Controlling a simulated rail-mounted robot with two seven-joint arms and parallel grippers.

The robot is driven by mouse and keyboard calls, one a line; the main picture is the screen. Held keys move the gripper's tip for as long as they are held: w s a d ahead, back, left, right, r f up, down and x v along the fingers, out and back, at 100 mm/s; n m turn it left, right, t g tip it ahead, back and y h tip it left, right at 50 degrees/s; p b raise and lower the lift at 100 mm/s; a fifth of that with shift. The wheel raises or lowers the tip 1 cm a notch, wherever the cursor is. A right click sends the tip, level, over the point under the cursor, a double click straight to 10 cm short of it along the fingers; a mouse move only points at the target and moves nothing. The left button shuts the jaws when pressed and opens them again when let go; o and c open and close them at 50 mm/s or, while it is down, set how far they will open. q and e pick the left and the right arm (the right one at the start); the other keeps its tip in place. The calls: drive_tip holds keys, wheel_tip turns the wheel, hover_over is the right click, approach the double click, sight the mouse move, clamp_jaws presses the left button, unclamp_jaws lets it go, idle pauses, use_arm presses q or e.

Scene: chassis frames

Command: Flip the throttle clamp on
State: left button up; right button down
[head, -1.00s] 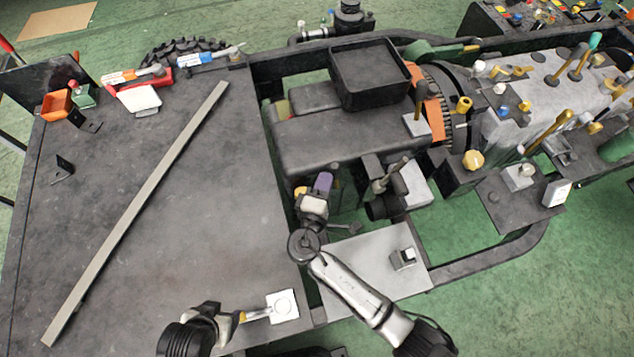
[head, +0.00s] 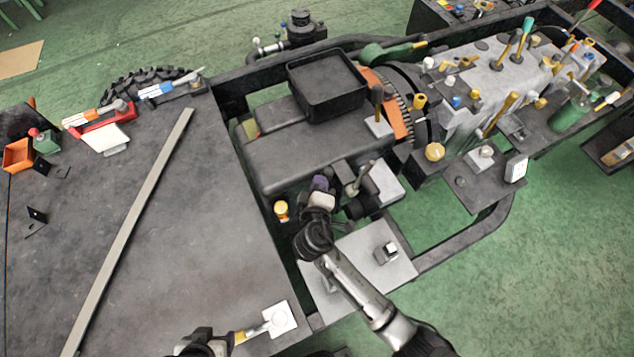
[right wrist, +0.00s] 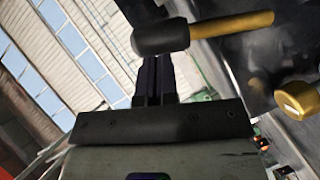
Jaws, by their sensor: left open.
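I cannot tell for sure which part is the throttle clamp. A small lever (head: 362,178) with a grey shaft stands beside a pale plate (head: 390,184) on the chassis, just right of my right gripper (head: 320,184). In the right wrist view, a black-headed yellow handle (right wrist: 232,25) crosses at the purple-black fingertips of my right gripper (right wrist: 153,58). Those fingers are close together, with nothing seen between them.
A yellow knob (head: 281,209) sits left of my right gripper; a yellow knob also shows in the right wrist view (right wrist: 300,100). A black open box (head: 327,84) stands behind. A long grey bar (head: 130,230) lies on the dark table, which is otherwise mostly clear nearby.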

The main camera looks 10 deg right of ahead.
drive_tip(key=shift+d+f, duration=0.2)
use_arm(q)
drive_tip(key=shift+d, duration=0.1)
use_arm(e)
drive_tip(key=shift+a, duration=0.1)
use_arm(q)
drive_tip(key=shift+s+r, duration=0.1)
use_arm(e)
drive_tip(key=w+a+r+v, duration=0.1)
drive_tip(key=a+v, duration=0.1)
drive_tip(key=v, duration=1.1)
drive_tip(key=shift+a, duration=0.4)
use_arm(q)
drive_tip(key=shift+d, duration=0.25)
use_arm(e)
drive_tip(key=shift+w, duration=0.1)
